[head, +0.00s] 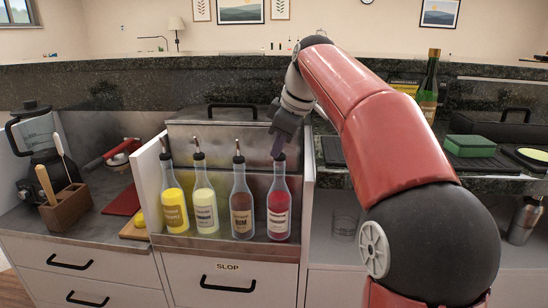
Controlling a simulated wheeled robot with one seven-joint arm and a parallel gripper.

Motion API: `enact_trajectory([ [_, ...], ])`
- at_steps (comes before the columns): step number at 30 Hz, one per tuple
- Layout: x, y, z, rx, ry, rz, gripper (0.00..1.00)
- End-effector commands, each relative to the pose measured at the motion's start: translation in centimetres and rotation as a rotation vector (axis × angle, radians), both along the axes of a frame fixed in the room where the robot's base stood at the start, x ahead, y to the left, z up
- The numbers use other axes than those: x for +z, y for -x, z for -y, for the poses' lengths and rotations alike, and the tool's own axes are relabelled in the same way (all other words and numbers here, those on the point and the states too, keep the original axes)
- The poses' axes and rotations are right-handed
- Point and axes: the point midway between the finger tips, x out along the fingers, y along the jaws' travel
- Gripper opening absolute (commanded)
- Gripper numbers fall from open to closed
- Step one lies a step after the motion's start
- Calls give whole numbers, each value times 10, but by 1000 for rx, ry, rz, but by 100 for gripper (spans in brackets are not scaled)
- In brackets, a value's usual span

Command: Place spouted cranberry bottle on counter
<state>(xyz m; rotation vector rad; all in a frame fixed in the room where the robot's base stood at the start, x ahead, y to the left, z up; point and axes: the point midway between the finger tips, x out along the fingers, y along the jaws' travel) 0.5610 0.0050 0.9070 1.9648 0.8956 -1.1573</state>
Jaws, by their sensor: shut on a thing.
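The spouted cranberry bottle (279,205), clear with red liquid and a white label, stands upright at the right end of a row of bottles in the steel well. My gripper (278,147) comes down from above and is shut on the bottle's top at the spout, which its fingers largely hide. I cannot tell whether the bottle's base touches the steel. A dark speckled counter (150,72) runs along the back, and a lower stretch of it (330,178) lies to the right.
Yellow (174,207), pale (205,208) and brown rum (241,212) bottles stand left of the cranberry bottle. A white partition (308,190) is close on its right. A green bottle (429,88) and green sponge (470,145) are on the right. My arm covers much of the right counter.

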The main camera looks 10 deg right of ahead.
Motion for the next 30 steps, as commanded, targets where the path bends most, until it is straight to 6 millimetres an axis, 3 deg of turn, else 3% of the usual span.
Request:
enact_trajectory([
  [1,-10,-1,3,-1,0,1,0],
  [14,-13,0,3,1,0,1,0],
  [15,-13,-1,3,1,0,-2,11],
  [19,-13,0,3,1,0,-2,28],
  [30,-15,-1,3,1,-1,-2,29],
])
